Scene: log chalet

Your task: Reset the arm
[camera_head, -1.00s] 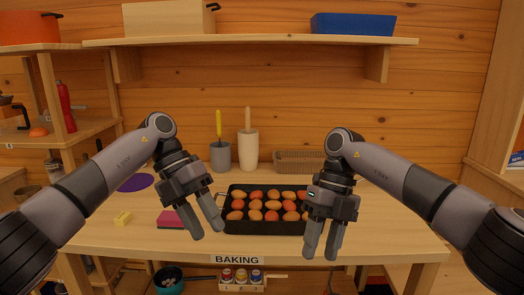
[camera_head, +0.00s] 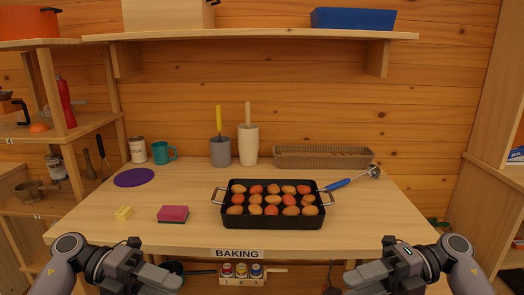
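My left gripper (camera_head: 160,281) is low at the bottom left, in front of the table's front edge, its fingers pointing inward to the right. My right gripper (camera_head: 368,281) is low at the bottom right, its fingers pointing inward to the left. Both look open, with nothing between the fingers, though the bottom of the picture cuts them partly off. Both are clear of the wooden table (camera_head: 330,240) and apart from everything on it.
A black pan (camera_head: 270,222) holds several brown and reddish eggs. A pink sponge (camera_head: 173,213), yellow block (camera_head: 123,212), purple disc (camera_head: 134,177), teal mug (camera_head: 164,153), ladle (camera_head: 352,181) and wicker basket (camera_head: 322,157) are on the table. A shelf (camera_head: 250,38) hangs above.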

